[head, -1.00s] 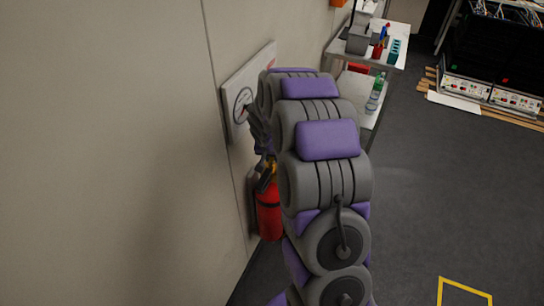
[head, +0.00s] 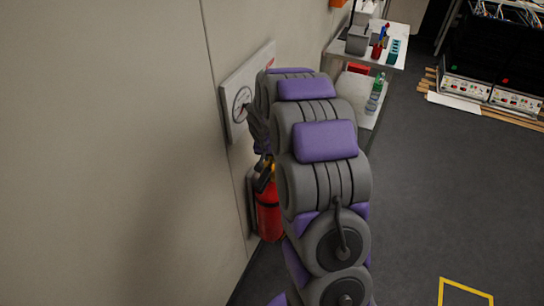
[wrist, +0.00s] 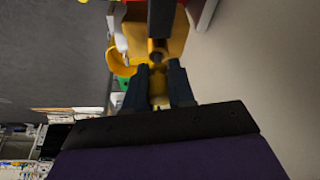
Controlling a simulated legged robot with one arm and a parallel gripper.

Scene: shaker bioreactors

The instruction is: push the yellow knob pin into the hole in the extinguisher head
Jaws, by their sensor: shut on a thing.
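The red fire extinguisher (head: 269,212) stands upright against the wall, partly behind my arm in the head view. Its head (head: 265,172) has yellow and black parts. In the wrist view the yellow extinguisher head (wrist: 178,32) lies just beyond my fingertips, with a dark part across its middle. My gripper (wrist: 159,82) is shut on the yellow knob pin (wrist: 158,92), which shows between the two dark fingers. The pin's far end lies close to the head; I cannot tell whether it is in the hole. A curved yellow piece (wrist: 120,68) is left of the fingers.
A wall panel with a round gauge (head: 241,103) is fixed to the wall beside my gripper. A metal cart (head: 388,60) with bottles and small containers stands behind. Electronic units (head: 490,92) sit at the right.

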